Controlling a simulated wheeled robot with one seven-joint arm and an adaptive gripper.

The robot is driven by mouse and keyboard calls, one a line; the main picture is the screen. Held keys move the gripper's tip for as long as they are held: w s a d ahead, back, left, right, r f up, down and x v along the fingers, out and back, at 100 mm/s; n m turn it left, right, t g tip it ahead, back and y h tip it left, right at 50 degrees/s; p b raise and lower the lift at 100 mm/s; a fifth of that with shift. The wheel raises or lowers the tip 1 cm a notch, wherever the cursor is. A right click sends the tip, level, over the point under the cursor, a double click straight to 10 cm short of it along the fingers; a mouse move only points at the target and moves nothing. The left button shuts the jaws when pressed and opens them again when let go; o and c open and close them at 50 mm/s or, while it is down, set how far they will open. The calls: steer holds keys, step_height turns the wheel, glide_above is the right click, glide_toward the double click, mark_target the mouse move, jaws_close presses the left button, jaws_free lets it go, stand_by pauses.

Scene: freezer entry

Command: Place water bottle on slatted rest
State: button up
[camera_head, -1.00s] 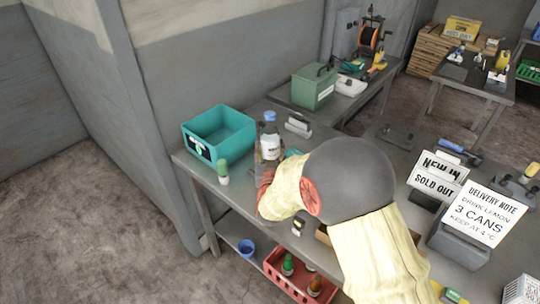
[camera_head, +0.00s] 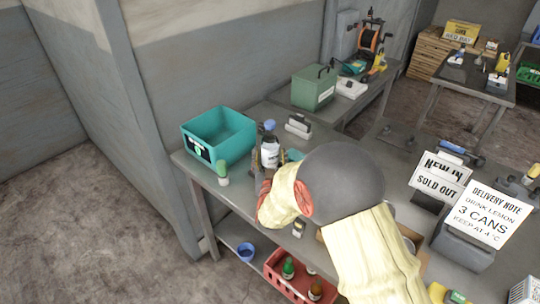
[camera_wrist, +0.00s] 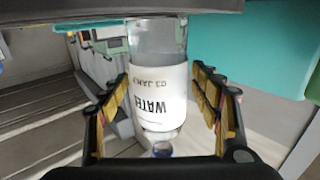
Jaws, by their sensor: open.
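The water bottle (camera_head: 269,155) is clear, with a white label and a blue cap. It stands upright at the back of the near bench, right of the teal bin. In the wrist view the bottle (camera_wrist: 160,95) appears upside down between the fingers, its label reading WATER. My gripper (camera_wrist: 162,105) is open, its yellow-padded fingers on either side of the bottle with a gap visible on the right.
The teal bin (camera_head: 202,152) and a green-capped bottle (camera_head: 222,174) stand close left of the bottle. A small grey-white block (camera_head: 298,126) lies behind it. A green box (camera_head: 313,88) stands farther back. Signs (camera_head: 440,178) stand at the right.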

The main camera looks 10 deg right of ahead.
steer(key=shift+r, duration=0.15)
steer(key=shift+s+a, duration=0.1)
steer(key=shift+s, duration=0.15)
steer(key=p+v, duration=0.2)
steer(key=v, duration=0.9)
steer(key=s+a+r+n+g+y, duration=0.25)
steer(key=s+r+g+y, duration=0.3)
steer(key=r, duration=0.45)
steer(key=s+d+r+g, duration=0.1)
steer(key=s+d+g, duration=0.2)
steer(key=s, duration=0.9)
steer(key=s+d+r+g+h, duration=0.1)
steer(key=s+d+r+g, duration=0.1)
steer(key=s, duration=1.1)
steer(key=shift+d+r+g, duration=0.15)
steer(key=shift+d+g, duration=0.35)
steer(key=shift+g, duration=0.25)
